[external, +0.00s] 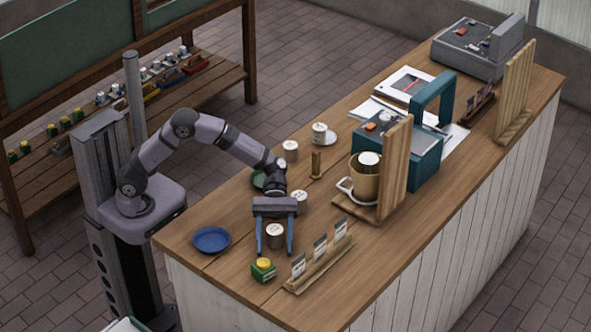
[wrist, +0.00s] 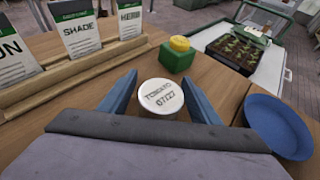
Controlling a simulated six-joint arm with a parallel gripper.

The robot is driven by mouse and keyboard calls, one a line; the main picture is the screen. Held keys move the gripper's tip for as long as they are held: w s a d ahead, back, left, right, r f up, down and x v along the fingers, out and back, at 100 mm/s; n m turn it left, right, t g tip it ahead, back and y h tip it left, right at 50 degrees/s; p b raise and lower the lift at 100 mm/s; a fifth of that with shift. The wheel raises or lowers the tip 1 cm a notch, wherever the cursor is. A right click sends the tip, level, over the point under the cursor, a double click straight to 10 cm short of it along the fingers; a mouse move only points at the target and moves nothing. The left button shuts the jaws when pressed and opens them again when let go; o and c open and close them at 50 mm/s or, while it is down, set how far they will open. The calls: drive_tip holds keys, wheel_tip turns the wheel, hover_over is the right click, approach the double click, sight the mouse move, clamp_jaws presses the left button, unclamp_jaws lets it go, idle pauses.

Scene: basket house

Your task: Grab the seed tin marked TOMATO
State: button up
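The seed tin marked TOMATO (wrist: 160,97) shows its white lid in the wrist view, with "TOMATO" and "07/27" printed on it. In the external view the tin (external: 275,237) stands upright near the counter's front end. My gripper (external: 275,250) points down over it, with its blue fingers apart on either side of the tin. In the wrist view my gripper (wrist: 160,92) is open around the tin, with a gap visible by each finger. The tin's lower body is hidden in the wrist view.
A green block with a yellow knob (external: 263,269) stands just in front. A blue plate (external: 211,239) lies left. A wooden rack of seed packets (external: 320,258) is at right. Other white-lidded tins (external: 299,198) stand behind.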

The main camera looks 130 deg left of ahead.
drive_tip(key=c, duration=0.9)
wheel_tip(320, 180, up, 10)
